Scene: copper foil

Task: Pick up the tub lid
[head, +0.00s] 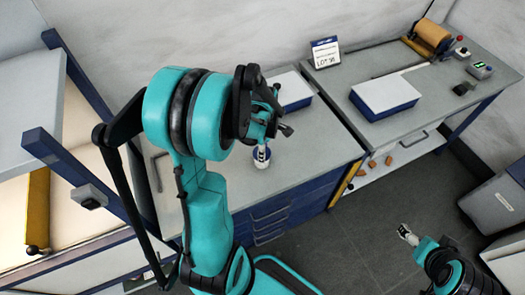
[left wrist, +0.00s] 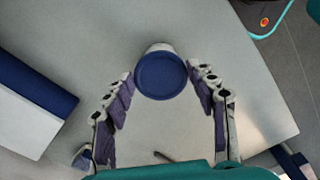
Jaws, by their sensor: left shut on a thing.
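The tub lid (left wrist: 161,76) is a round dark blue disc in the left wrist view, with a little of a pale body showing at its far edge. My left gripper (left wrist: 161,80) has a finger on each side of it and is shut on it. In the head view my left gripper (head: 263,140) points down at the left bench, with the blue of the lid (head: 262,160) at its fingertips; the arm hides part of this. I cannot tell whether the lid is clear of what is under it. My right gripper (head: 407,235) is over the floor, small, its jaws unclear.
A white-topped blue box (head: 291,90) stands behind my left gripper, and another (head: 385,96) is on the right bench. A sign (head: 325,52), a roll (head: 432,36) and a small device (head: 480,70) stand there too. The left bench front is clear.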

